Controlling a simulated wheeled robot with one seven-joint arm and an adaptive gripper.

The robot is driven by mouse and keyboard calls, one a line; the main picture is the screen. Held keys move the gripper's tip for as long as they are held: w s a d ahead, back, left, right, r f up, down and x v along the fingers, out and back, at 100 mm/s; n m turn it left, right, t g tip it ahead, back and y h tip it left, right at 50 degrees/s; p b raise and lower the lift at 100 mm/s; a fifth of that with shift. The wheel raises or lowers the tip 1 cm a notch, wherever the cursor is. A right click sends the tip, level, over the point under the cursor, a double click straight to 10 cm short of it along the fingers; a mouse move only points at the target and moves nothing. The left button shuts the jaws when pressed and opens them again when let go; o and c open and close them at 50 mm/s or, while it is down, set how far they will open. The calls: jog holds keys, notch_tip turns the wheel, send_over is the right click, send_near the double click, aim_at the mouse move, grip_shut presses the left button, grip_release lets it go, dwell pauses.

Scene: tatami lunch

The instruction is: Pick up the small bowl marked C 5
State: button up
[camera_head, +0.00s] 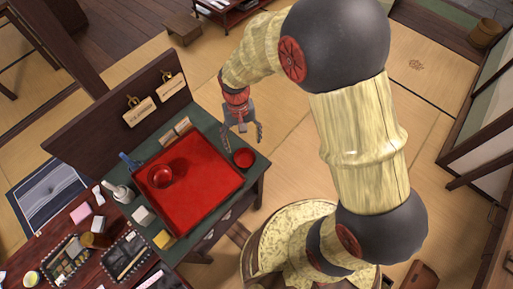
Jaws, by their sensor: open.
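A small red bowl (243,158) stands at the right corner of the green-topped table. A second, larger-looking red bowl (162,177) sits on the red tray (205,195). I cannot read a C 5 mark on either bowl, so I cannot tell which one bears it. My gripper (242,137) is open and empty, with its two fingers spread. In the picture it is just above the small bowl at the table corner. I cannot tell how high it is over that bowl.
The green table (257,172) has a dark upright board (95,130) with hanging tags at its back. A blue bottle (127,160), a grey-white jar (117,192), a white block (143,215) and a yellow block (163,239) line its left side. A cluttered dark table adjoins.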

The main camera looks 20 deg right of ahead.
jog(key=b, duration=0.1)
send_near(245, 162)
jog(key=f+b, duration=0.1)
jog(key=f, duration=0.2)
jog(key=s+f+b, duration=0.1)
jog(key=f, duration=0.2)
jog(key=shift+s+f, duration=0.1)
jog(key=shift+f, duration=0.15)
jog(key=c, duration=0.9)
